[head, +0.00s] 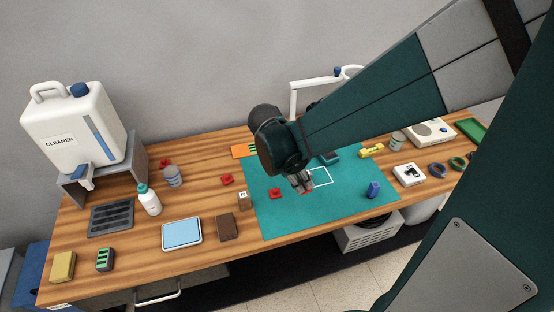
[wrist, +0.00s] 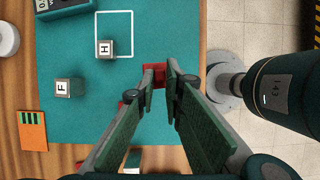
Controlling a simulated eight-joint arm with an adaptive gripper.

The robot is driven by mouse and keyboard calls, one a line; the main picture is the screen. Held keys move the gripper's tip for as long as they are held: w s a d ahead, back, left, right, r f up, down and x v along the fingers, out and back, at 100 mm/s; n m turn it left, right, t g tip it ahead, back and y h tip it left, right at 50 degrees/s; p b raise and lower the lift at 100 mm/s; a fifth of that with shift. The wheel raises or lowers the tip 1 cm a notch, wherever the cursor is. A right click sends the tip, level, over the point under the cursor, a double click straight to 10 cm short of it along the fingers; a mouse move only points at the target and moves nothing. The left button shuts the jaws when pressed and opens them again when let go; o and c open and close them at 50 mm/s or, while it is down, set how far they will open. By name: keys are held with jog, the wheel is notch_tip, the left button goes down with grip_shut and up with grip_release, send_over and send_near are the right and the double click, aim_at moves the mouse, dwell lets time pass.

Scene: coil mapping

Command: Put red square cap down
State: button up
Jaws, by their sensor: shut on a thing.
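My gripper (wrist: 154,74) is shut on a red square cap (wrist: 154,76). Its fingers cover much of the cap, and only red parts show between and beside the tips. In the head view my gripper (head: 302,186) points down low over the teal mat (head: 280,220), just left of a white square outline (head: 326,180). I cannot tell whether the cap touches the mat. Another small red piece (head: 275,193) lies on the mat to the left. One more red piece (head: 227,180) lies on the wood beyond the mat's left edge.
Cubes marked H (wrist: 105,49) and F (wrist: 68,88) stand on the mat near the outline (wrist: 114,12). A blue-purple block (head: 373,189) is at the mat's right. A lettered cube (head: 243,200) and brown block (head: 227,227) stand left of the mat. The mat's front is clear.

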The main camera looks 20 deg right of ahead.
jog(key=w+a+r+n+t, duration=0.1)
jog(key=w+a+n, duration=0.2)
jog(key=w, duration=0.6)
jog(key=w+a+r+n, duration=0.1)
jog(key=w+a+n, duration=0.25)
jog(key=w, duration=0.55)
jog(key=n+t+p, duration=0.2)
jog(key=n, duration=0.5)
send_over(246, 149)
jog(key=s+a, duration=0.1)
jog(key=a, duration=0.1)
jog(key=shift+f+m, duration=0.25)
jog(key=shift+f, duration=0.1)
jog(key=shift+f+b, duration=0.35)
jog(key=shift+f, duration=2.8)
grip_shut()
jog(key=shift+f, duration=1.9)
